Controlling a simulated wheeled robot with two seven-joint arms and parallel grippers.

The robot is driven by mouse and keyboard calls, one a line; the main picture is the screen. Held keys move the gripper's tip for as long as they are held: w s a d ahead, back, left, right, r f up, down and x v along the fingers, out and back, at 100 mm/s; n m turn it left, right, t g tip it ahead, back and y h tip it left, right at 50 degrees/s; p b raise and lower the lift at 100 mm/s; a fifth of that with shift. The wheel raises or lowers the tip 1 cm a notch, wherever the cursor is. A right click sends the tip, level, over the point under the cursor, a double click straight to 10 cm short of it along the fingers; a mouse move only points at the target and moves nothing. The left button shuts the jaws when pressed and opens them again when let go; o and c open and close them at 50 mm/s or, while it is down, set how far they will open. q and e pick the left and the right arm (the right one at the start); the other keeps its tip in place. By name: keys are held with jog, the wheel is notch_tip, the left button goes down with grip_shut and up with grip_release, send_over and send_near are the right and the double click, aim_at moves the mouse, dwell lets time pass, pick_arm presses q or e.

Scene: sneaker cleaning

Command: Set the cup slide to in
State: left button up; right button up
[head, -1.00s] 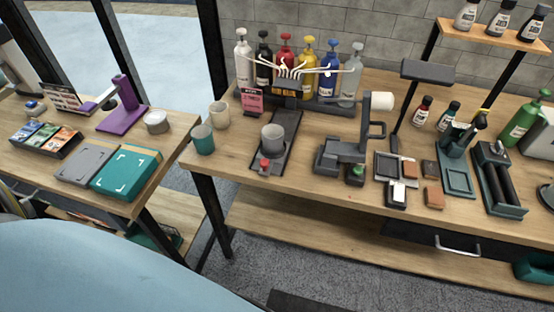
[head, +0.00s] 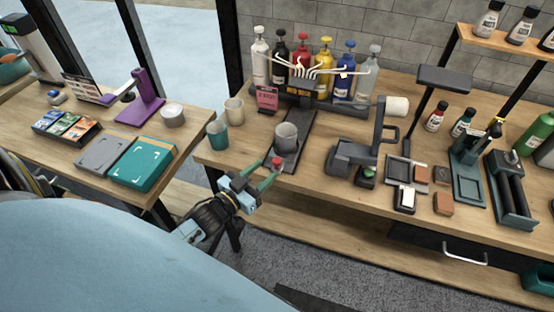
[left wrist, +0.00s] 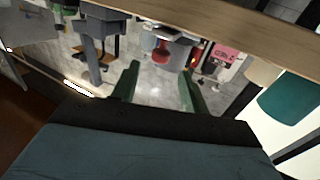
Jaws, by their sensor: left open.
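The cup slide is a dark flat rail (head: 301,123) running from the dispenser rack toward the table's front edge. A grey cup (head: 286,137) stands upright on its carriage, near the front end. A red knob (head: 277,161) is at the front of the carriage. My left gripper (head: 262,173) is open at the table's front edge, its green fingertips close to the red knob. I cannot tell whether they touch it. In the left wrist view the two green fingers (left wrist: 160,85) are apart, with nothing clearly held. My right gripper is not in view.
A teal cup (head: 218,134) and a beige cup (head: 234,110) stand left of the slide. Several pump bottles (head: 304,68) stand behind it. A dark grey press-like device (head: 356,154) stands to the right. A side table (head: 140,198) is at the left.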

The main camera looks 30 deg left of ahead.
aim_at(274, 163)
pick_arm(q)
jog(key=w, duration=0.4)
jog(key=w+d, duration=0.1)
jog(key=w, duration=0.1)
jog(key=shift+w, duration=0.1)
jog(key=shift+c, duration=0.3)
grip_shut()
